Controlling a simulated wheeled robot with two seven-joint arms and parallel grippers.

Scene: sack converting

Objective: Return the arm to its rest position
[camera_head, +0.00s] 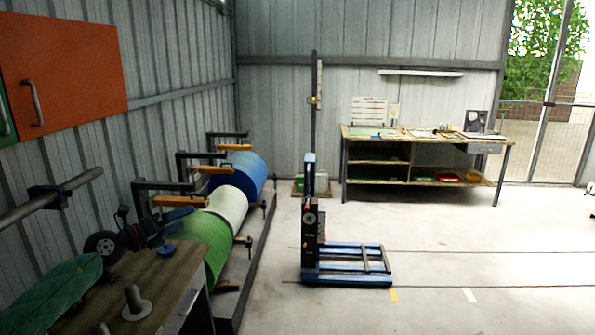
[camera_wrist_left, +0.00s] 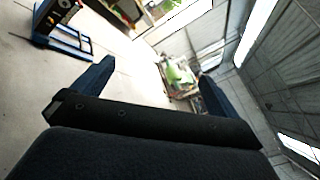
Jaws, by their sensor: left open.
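My left gripper (camera_head: 178,231) reaches in from the left in the camera_head view, above or in front of a wooden bench top (camera_head: 152,285). Its two blue fingers are spread apart. In the left wrist view the open fingers (camera_wrist_left: 153,88) stand at either side with nothing between them; floor and a blurred area of wall and goods show beyond. My right gripper is not in view.
Green, white and blue rolls (camera_head: 229,203) lie in a rack along the left wall. A blue lift stacker (camera_head: 345,278) stands on open floor. A workbench (camera_head: 427,142) stands at the back. A green item (camera_head: 50,297) lies at lower left.

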